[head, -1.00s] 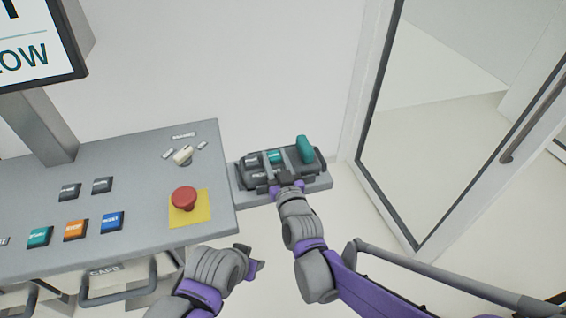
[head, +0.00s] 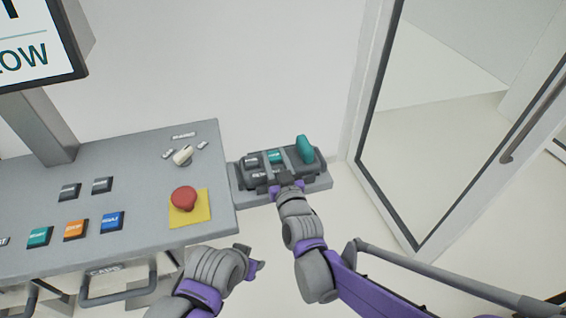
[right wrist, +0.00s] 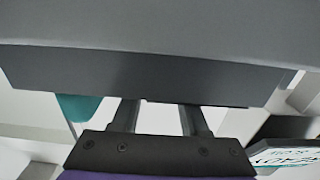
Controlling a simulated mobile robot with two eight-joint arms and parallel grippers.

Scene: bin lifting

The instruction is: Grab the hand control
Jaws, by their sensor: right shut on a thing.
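The hand control (head: 262,178) is a dark grey box with several buttons and a teal part at its right end. It rests on a small grey shelf (head: 318,188) at the right side of the console. My right gripper (head: 284,178) is at its near side, shut on it. In the right wrist view the control's dark body (right wrist: 140,75) fills the upper part, with the two fingers (right wrist: 158,115) reaching up to it; the fingertips are hidden. My left gripper (head: 250,258) is in front of the console, below the shelf, apart from the control; its jaws are unclear.
The grey console (head: 140,150) carries a red stop button (head: 184,198) on a yellow plate, a white switch (head: 183,155) and several coloured buttons. A screen (head: 30,45) stands at the upper left. A glass door (head: 440,110) is on the right. Drawers with handles (head: 117,290) are below the console.

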